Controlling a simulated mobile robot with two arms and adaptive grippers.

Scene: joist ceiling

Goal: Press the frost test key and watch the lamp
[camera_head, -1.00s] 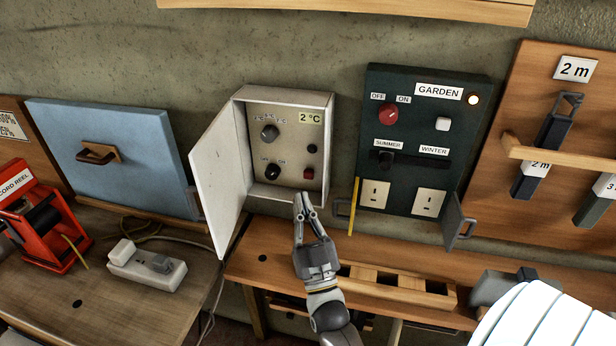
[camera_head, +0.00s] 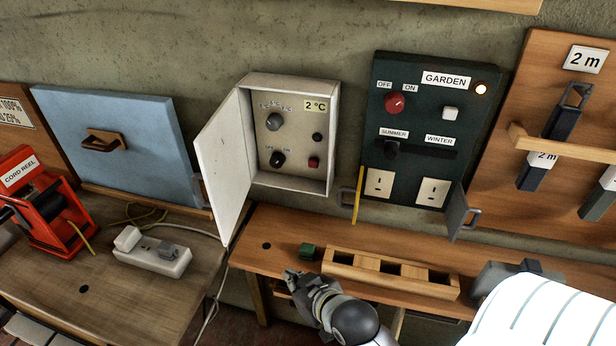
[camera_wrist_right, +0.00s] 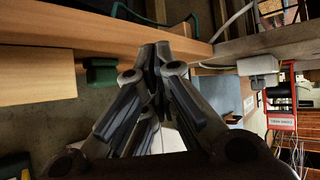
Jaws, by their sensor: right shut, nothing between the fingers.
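The open white control box (camera_head: 333,135) hangs on the wall with its door (camera_head: 224,165) swung out to the left. Inside are a 2 °C label (camera_head: 315,105), an upper knob (camera_head: 274,121), a lower off/on knob (camera_head: 277,160), a small dark round piece (camera_head: 317,137) that looks unlit, and a small red key (camera_head: 314,162). My right gripper (camera_head: 291,274) is below the box at the bench's front edge, apart from it. Its fingers are together and empty, as the right wrist view shows (camera_wrist_right: 157,50). My left gripper is not in view.
The green GARDEN panel (camera_head: 418,120) has a glowing lamp (camera_head: 481,89). On the bench (camera_head: 285,228) stand a wooden holder (camera_head: 340,258) and a small green block (camera_head: 308,251) close to my right gripper. A cord reel (camera_head: 52,222) and a white socket strip (camera_head: 150,256) lie left.

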